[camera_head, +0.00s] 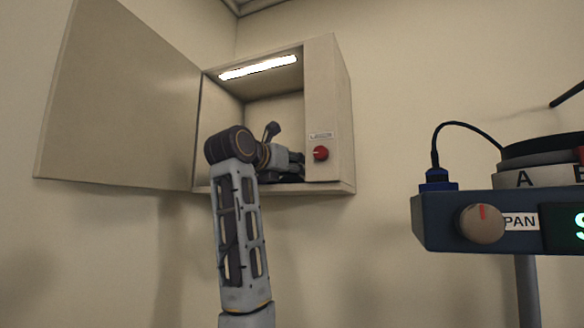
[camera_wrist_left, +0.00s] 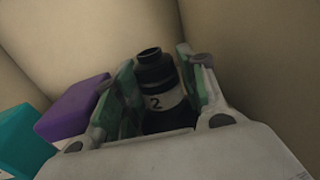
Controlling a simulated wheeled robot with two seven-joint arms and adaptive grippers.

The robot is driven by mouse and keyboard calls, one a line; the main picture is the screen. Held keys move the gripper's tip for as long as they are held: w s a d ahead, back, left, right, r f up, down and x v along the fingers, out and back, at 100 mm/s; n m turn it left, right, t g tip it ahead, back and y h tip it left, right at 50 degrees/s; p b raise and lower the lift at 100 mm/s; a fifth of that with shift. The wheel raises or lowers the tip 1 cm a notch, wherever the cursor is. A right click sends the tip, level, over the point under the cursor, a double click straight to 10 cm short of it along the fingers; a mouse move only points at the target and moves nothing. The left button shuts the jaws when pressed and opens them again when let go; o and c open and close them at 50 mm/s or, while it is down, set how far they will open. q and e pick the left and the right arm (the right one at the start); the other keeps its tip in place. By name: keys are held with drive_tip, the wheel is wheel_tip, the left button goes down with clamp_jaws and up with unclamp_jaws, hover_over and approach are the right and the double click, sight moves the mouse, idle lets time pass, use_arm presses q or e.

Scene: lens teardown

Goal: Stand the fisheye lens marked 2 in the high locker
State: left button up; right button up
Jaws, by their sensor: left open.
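The high locker (camera_head: 330,110) is mounted on the wall, and its door (camera_head: 120,100) stands open to the left. My left arm reaches up into it, and the left gripper (camera_head: 290,172) is inside the opening, low down. In the left wrist view the black fisheye lens (camera_wrist_left: 158,78) with a pale band marked 2 stands upright between the fingers of the left gripper (camera_wrist_left: 155,75). The gripper is open around it. The lens's base is hidden by the gripper body. The lens cannot be made out in the head view. My right gripper is not in view.
In the left wrist view a purple block (camera_wrist_left: 75,105) and a teal block (camera_wrist_left: 22,140) lie left of the gripper. A lit strip (camera_head: 258,67) is at the locker's top, and a red knob (camera_head: 320,153) on its right panel. A blue scale-like device (camera_head: 440,225) stands at right.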

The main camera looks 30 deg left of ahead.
use_arm(q)
drive_tip(key=shift+s+b, duration=0.3)
drive_tip(key=shift+s, duration=0.35)
drive_tip(key=s+b, duration=0.3)
drive_tip(key=s, duration=0.7)
drive_tip(key=shift+s+a, duration=0.4)
drive_tip(key=shift+a, duration=0.05)
drive_tip(key=shift+r, duration=0.1)
